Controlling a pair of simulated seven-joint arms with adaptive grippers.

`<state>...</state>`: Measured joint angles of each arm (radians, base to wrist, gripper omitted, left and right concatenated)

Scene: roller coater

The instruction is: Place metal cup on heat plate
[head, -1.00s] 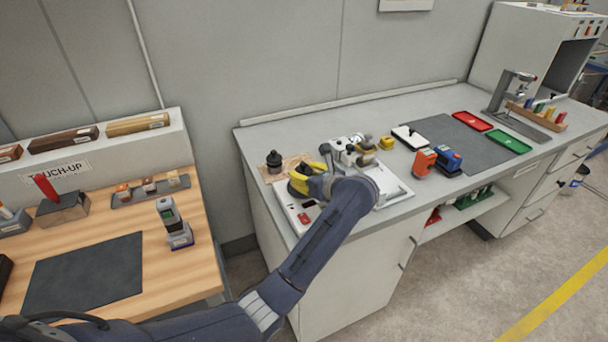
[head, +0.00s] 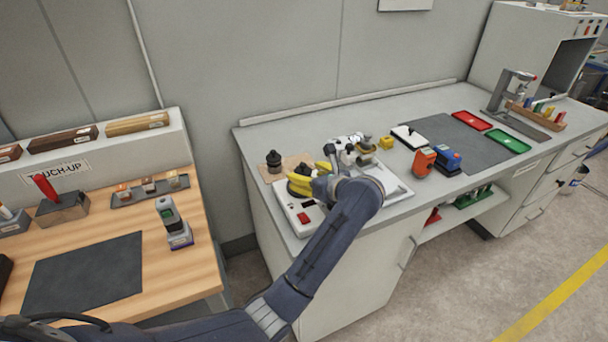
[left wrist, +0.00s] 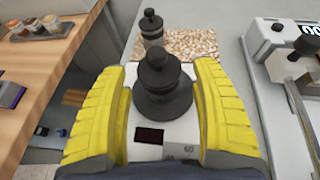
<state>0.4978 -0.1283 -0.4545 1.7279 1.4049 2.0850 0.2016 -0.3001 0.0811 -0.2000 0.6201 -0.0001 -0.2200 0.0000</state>
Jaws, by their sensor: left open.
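In the left wrist view, a dark metal cup (left wrist: 158,75) with a knobbed top stands upright between my left gripper's fingers. It appears to rest on the dark round plate of the white heat plate unit (left wrist: 172,150), which has a dark display. The heat plate (head: 290,212) also shows in the head view with a small red display. My left gripper (head: 310,178) is open around the cup, one yellow finger on each side; it also fills the left wrist view (left wrist: 160,85). My right gripper is not in view.
A white instrument (left wrist: 285,75) stands close on the right. Orange (head: 424,162) and blue (head: 448,160) devices stand farther right. The grey mat (head: 470,145) has free room.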

